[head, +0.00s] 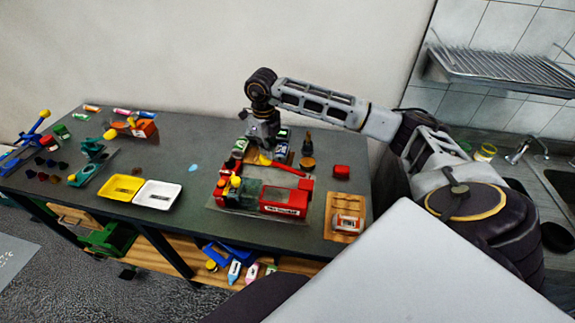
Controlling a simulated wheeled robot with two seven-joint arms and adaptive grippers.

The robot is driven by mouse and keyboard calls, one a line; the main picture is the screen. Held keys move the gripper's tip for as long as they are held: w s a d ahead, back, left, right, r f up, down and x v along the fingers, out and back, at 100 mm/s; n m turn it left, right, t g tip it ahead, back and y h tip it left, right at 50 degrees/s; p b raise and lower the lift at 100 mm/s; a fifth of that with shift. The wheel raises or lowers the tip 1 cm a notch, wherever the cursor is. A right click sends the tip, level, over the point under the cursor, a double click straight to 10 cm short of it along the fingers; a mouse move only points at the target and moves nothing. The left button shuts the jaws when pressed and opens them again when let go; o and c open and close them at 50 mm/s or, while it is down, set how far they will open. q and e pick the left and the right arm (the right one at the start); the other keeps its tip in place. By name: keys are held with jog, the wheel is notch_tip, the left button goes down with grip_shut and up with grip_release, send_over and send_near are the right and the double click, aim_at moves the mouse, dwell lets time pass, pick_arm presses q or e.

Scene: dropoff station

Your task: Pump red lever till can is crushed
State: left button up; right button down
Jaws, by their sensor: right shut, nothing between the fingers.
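A red machine (283,208) with a white label on its front stands on the dark table, right of centre. A red lever bar (287,168) runs along its back, with a yellow end at the left. A dark green see-through part is in the machine's left half; I cannot make out a can inside it. My right gripper (261,149) points down just behind the machine, close to the yellow lever end. Its fingers are shut and empty; whether they touch the lever is unclear. My left gripper is out of view.
A yellow tray (118,188) and a white tray (157,195) lie left of the machine. A wooden board (345,207) with a red-and-white item is at right. A red block (341,171) and a dark bottle (307,145) stand behind. Colourful tools fill the table's left end.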

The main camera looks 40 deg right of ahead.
aim_at(266, 163)
dwell(0.4)
jog(key=shift+w+a+f+b, duration=0.15)
jog(key=shift+f+b, duration=0.3)
jog(key=shift+f, duration=0.3)
jog(key=shift+w+a+f+b, duration=0.1)
jog(key=shift+f+b, duration=0.3)
jog(key=shift+f, duration=0.4)
jog(key=shift+f+b, duration=0.9)
jog(key=shift+f, duration=0.45)
